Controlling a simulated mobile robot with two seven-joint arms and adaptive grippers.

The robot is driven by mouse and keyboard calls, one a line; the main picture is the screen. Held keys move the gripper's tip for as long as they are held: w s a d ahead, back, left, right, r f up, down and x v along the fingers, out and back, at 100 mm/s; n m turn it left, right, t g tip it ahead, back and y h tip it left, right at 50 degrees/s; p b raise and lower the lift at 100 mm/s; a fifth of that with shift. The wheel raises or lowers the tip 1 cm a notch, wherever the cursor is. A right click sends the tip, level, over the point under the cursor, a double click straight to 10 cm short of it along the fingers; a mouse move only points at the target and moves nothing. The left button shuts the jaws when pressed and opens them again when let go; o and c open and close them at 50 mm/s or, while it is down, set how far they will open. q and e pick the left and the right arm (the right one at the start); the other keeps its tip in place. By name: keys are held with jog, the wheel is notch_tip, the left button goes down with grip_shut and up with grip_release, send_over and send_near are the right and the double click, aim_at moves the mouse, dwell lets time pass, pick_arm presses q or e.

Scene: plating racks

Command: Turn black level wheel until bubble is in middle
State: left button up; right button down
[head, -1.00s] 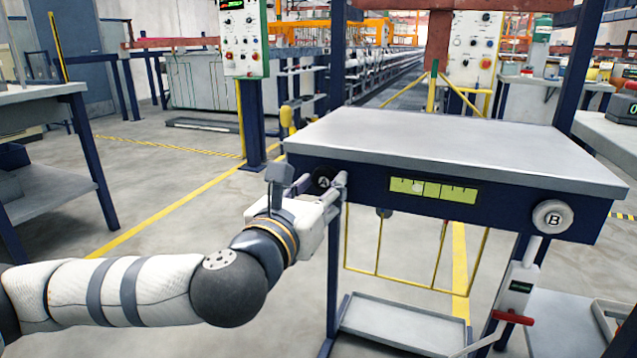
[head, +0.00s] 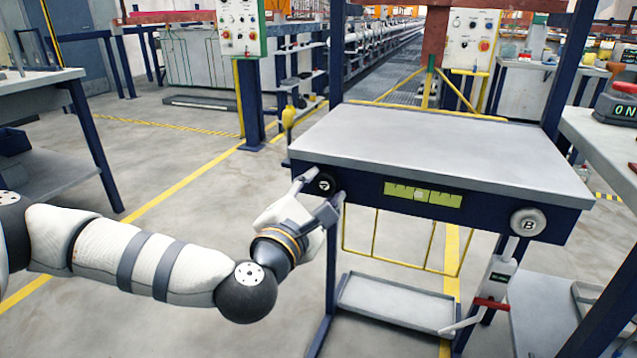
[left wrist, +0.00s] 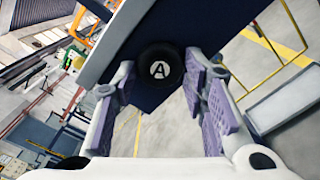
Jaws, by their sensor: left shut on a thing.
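The black level wheel (head: 322,184), marked A, is on the left end of the blue table front. My left gripper (head: 320,190) is shut on it, one finger on each side. In the left wrist view the wheel (left wrist: 160,68) shows between the finger pads of my left gripper (left wrist: 165,90), its letter facing the camera. The yellow-green level vial (head: 440,198) is on the table front, and its pale bubble (head: 420,194) sits at or very near the middle. My right gripper is not in view.
A grey wheel (head: 528,222) marked B is on the right end of the table front. The grey tabletop (head: 440,145) is bare. A tray shelf (head: 395,303) hangs below. A workbench (head: 40,80) stands at the left, with open floor between.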

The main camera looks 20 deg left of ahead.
pick_arm(q)
jog(key=shift+r+m+p, duration=0.1)
jog(key=shift+m+p, duration=0.3)
jog(key=shift+m, duration=0.6)
jog(key=o, duration=1.2)
jog(key=shift+c, duration=0.2)
jog(key=s, duration=0.8)
jog(key=shift+a, duration=0.2)
